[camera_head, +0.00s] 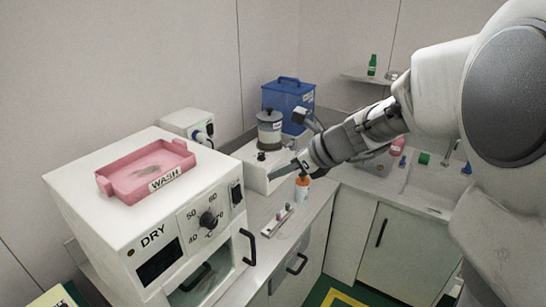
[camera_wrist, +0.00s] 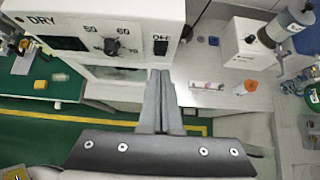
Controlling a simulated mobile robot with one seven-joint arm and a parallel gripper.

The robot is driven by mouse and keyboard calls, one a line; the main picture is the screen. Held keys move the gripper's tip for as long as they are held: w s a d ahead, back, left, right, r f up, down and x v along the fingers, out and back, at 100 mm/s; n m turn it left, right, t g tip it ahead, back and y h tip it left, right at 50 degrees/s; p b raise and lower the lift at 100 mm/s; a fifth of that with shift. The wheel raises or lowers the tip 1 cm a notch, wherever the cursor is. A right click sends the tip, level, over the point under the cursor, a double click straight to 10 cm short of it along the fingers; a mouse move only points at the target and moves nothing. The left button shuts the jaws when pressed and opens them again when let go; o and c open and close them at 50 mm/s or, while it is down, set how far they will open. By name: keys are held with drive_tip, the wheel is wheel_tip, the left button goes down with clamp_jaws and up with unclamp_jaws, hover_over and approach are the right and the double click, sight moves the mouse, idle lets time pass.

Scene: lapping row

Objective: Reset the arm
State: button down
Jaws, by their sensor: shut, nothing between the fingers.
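My gripper (camera_head: 272,177) is shut and empty, held in the air above the counter in the head view. In the wrist view my gripper (camera_wrist: 161,75) has its two fingers together, in front of the dryer's lower edge. My arm comes in from the right of the head view, and its white links hide part of the back wall and sink area. The white dryer (camera_head: 78,199), marked DRY, stands at the left with its knob and switch facing the counter. It also shows at the top of the wrist view (camera_wrist: 142,13).
A pink WASH tray (camera_head: 120,190) sits on the dryer. On the counter are an orange-capped bottle (camera_head: 302,190) and a small rack (camera_head: 284,214). Behind my gripper stand a white machine with a grey canister (camera_head: 270,130) and a blue box (camera_head: 290,98). A sink (camera_head: 425,186) is at right.

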drive_tip(key=s+d+n+h+b, duration=0.1)
drive_tip(key=s+d+n+h, duration=0.2)
drive_tip(key=s+n, duration=0.9)
drive_tip(key=s+d+n+h+b, duration=0.1)
drive_tip(key=s+d+n+h, duration=0.3)
drive_tip(key=s+n, duration=0.8)
drive_tip(key=shift+s+d+n+h, duration=0.15)
drive_tip(key=shift+d+n+h, duration=0.15)
drive_tip(key=shift+d+n, duration=0.65)
drive_tip(key=shift+d+m, duration=0.25)
